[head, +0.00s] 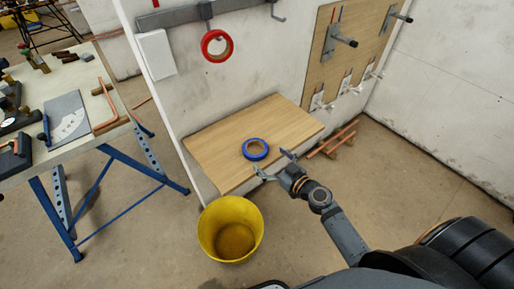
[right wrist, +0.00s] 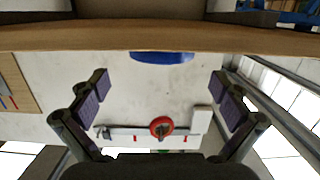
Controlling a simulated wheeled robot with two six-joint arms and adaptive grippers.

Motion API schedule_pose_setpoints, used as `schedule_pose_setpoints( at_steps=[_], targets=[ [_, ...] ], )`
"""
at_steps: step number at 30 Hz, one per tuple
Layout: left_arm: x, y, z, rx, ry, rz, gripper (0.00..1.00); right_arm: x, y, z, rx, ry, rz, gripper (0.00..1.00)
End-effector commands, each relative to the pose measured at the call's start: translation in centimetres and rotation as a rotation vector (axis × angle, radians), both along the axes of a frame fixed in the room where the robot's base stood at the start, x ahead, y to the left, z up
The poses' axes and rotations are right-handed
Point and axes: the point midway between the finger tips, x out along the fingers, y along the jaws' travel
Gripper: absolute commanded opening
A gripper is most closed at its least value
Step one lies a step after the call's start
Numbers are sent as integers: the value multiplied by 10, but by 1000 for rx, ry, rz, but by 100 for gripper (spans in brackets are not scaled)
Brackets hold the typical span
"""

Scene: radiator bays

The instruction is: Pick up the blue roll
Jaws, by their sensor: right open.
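The blue roll (head: 255,156) lies flat on the wooden shelf board (head: 215,140), near its front edge. In the right wrist view the blue roll (right wrist: 162,57) shows as a partly cut-off band at the board's edge, centred between the fingers. My right gripper (head: 273,163) is open and empty just in front of and to the right of the roll, its fingers spread towards it; its fingers also show wide apart in the right wrist view (right wrist: 160,82). No contact with the roll can be made out. My left gripper is not in view.
A red roll (head: 205,46) hangs from a rail on the wall. A yellow bucket (head: 207,232) stands on the floor below the shelf. A workbench (head: 85,78) with tools and pipes is at the left. A board with valves (head: 346,62) is on the wall.

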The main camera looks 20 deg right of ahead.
Motion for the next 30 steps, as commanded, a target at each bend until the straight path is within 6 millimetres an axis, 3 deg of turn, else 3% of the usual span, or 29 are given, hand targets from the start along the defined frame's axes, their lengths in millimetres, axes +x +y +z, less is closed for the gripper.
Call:
schedule_pose_setpoints(
  at_steps=[3,11,19,27,30],
  targets=[
    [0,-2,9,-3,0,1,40,18,5,0,3,0,-3,100],
    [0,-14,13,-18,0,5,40,29,11,-3,3,1,-1,100],
    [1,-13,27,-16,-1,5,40,67,28,-11,2,2,0,100],
    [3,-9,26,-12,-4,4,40,70,29,-14,-1,2,0,100],
    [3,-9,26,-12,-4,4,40,70,29,-14,-1,2,0,86]
  ],
)
